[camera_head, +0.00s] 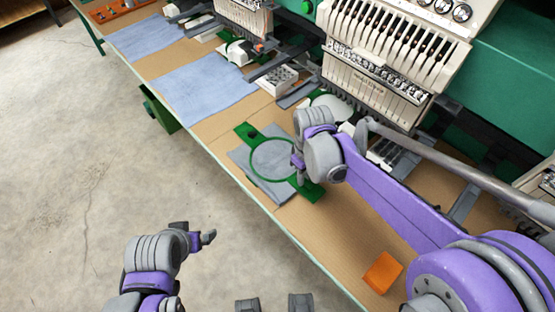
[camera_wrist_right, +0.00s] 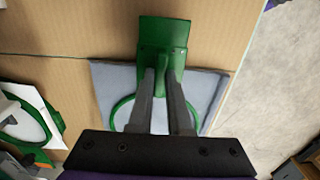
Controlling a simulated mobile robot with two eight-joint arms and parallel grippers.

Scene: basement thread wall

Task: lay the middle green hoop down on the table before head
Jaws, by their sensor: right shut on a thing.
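The green hoop (camera_head: 251,152) is a ring with a flat tab at each end. It lies level over a grey-blue cloth (camera_head: 243,163) on the table before the middle machine head (camera_head: 375,75). My right gripper (camera_head: 298,165) is shut on the near-side tab; the wrist view shows its fingers on the green tab (camera_wrist_right: 163,35), with part of the ring (camera_wrist_right: 121,112) behind them. I cannot tell whether the hoop touches the cloth. My left gripper (camera_head: 196,231) is open and empty, out over the floor beside the table.
Blue cloths (camera_head: 200,88) lie farther along the brown table (camera_head: 330,225). An orange block (camera_head: 382,272) sits near the front edge. Another green-rimmed hoop with white fabric (camera_wrist_right: 22,125) shows at left in the wrist view. Concrete floor (camera_head: 80,150) is clear at left.

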